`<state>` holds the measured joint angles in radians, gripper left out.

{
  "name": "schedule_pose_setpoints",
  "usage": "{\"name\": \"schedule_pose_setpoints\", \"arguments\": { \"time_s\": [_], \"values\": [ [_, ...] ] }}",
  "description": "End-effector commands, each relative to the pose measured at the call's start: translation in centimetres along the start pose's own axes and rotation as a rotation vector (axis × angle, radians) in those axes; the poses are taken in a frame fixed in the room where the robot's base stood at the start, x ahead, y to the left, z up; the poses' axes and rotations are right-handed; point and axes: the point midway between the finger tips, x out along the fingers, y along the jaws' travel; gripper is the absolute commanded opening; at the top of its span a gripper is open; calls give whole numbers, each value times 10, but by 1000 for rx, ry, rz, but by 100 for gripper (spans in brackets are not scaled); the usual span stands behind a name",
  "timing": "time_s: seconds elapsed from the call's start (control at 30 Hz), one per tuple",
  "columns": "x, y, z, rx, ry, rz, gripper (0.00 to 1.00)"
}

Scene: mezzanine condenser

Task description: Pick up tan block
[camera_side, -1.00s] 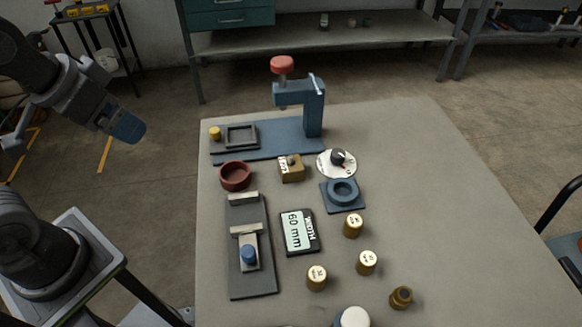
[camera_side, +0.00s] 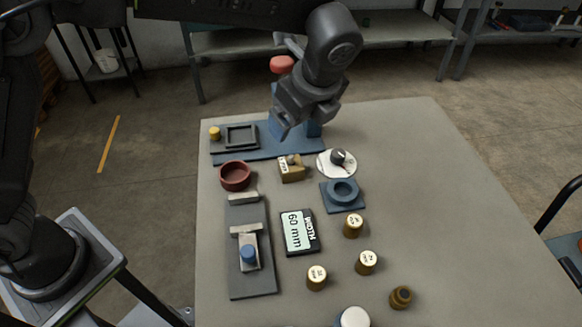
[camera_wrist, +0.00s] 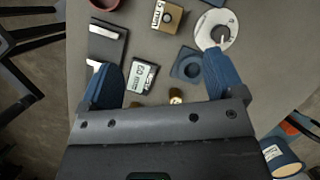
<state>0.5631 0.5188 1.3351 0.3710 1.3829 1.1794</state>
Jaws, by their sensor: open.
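The tan block (camera_side: 291,169) sits on the grey table, between the red-brown bowl and the white dial. It has a white label on its left face and a small grey knob on top. In the wrist view the tan block (camera_wrist: 168,17) is near the top edge, beyond the fingertips. My gripper (camera_side: 284,132) is above the table, over the blue press base and higher than the block. In the wrist view my gripper (camera_wrist: 163,80) has its two blue fingers wide apart with nothing between them in contact.
A blue press (camera_side: 268,139) stands behind the block. A red-brown bowl (camera_side: 235,177) is left of it, and a white dial (camera_side: 337,164) and blue ring holder (camera_side: 343,194) are to the right. A 60 mm display (camera_side: 298,232) and several brass weights are in front. The table's right side is clear.

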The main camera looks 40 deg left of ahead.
Motion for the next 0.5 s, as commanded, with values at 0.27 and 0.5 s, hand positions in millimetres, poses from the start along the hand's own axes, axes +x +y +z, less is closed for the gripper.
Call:
{"name": "schedule_pose_setpoints", "arguments": {
  "time_s": [0.27, 0.5],
  "values": [
    [25, -6, -13, 76, -24, 12, 88],
    [71, -5, -12, 73, -22, 12, 88]
  ]
}}
